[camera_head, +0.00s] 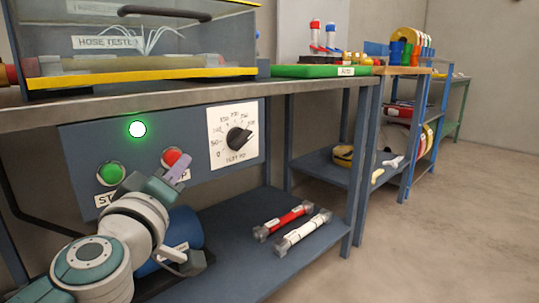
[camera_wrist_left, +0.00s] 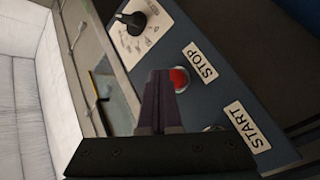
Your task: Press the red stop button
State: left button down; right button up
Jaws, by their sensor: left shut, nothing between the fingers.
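The red stop button (camera_head: 171,155) sits on the blue-grey control panel (camera_head: 80,144) under the bench top, and its STOP label is mostly covered by my arm. My left gripper (camera_head: 181,168) is shut and empty, its purple fingertips just in front of and slightly below the button. In the left wrist view, the red stop button (camera_wrist_left: 180,79) shows beside the tips of the shut left gripper (camera_wrist_left: 157,78). The STOP label (camera_wrist_left: 199,63) is clear there. I cannot tell whether the fingers touch the button. My right gripper is not in view.
A green start button (camera_head: 110,174) is left of the stop button, under a lit green lamp (camera_head: 138,129). A dial knob (camera_head: 239,138) is to the right. Above is the bench edge (camera_head: 190,92). Red (camera_head: 284,219) and white (camera_head: 303,231) tubes lie on the lower shelf.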

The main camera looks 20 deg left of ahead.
pick_arm(q)
jog(key=shift+w+a, duration=0.15)
jog(key=shift+a, duration=0.2)
jog(key=shift+w+a, duration=0.2)
jog(key=shift+a, duration=0.3)
dwell(0.7)
jog(key=shift+d, duration=0.15)
jog(key=shift+s+d+p, duration=0.4)
jog(key=shift+d, duration=0.3)
jog(key=shift+d, duration=0.1)
jog(key=shift+s+d+p, duration=0.15)
jog(key=shift+s+d, duration=0.15)
jog(key=shift+d, duration=0.45)
jog(key=shift+s+d+p, duration=0.2)
jog(key=shift+s+d, duration=0.15)
jog(key=shift+d, duration=0.4)
jog(key=shift+s+d+p, duration=0.15)
jog(key=shift+s+d, duration=0.15)
jog(key=shift+d, duration=0.45)
